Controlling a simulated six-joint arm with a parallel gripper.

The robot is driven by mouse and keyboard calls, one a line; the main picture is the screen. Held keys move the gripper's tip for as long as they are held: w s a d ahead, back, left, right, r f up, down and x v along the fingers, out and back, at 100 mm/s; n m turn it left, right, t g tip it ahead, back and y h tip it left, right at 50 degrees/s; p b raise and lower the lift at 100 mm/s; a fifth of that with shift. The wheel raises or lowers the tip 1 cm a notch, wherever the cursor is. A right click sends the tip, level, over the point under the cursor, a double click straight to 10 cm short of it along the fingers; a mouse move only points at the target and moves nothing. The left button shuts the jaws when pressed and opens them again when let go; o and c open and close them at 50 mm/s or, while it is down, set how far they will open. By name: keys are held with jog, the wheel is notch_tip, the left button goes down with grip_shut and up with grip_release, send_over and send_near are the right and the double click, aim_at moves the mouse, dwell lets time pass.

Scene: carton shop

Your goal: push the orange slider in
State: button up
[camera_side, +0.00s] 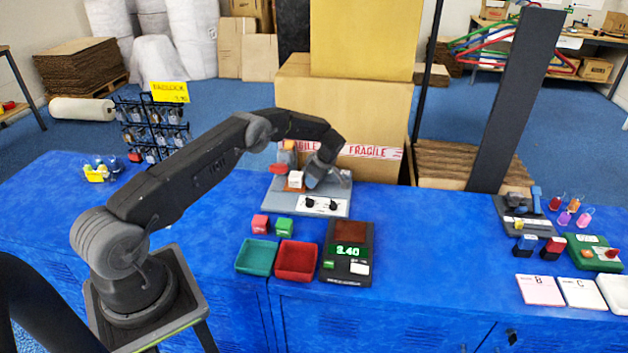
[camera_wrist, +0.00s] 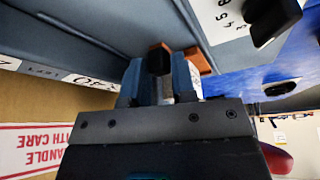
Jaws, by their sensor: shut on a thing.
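The orange slider (camera_side: 293,188) shows as a small orange-brown piece on the grey panel (camera_side: 318,209), beside a white block (camera_side: 297,178). In the wrist view the slider's orange-brown face (camera_wrist: 201,61) shows just beyond my fingertips. My gripper (camera_side: 312,178) is low over the panel, with its fingers at the slider. In the wrist view my gripper (camera_wrist: 158,75) is shut on a dark upright part that appears to belong to the slider. The fingers and the arm hide much of the slider, so its exact position along its track cannot be told.
Black knobs on a white plate (camera_side: 321,204) sit at the panel's front. Red (camera_side: 260,224) and green (camera_side: 284,228) cubes, a green tray (camera_side: 257,257), a red tray (camera_side: 296,260) and a scale (camera_side: 347,253) stand in front. Cartons (camera_side: 365,110) rise behind.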

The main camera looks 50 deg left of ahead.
aim_at(302, 179)
grip_shut()
jog(key=shift+s+a, duration=1.25)
jog(key=shift+s, duration=0.15)
jog(key=o, duration=0.8)
grip_release()
jog(key=shift+o, duration=0.2)
jog(key=v, duration=1.3)
jog(key=shift+r, duration=0.35)
jog(key=shift+d, duration=0.1)
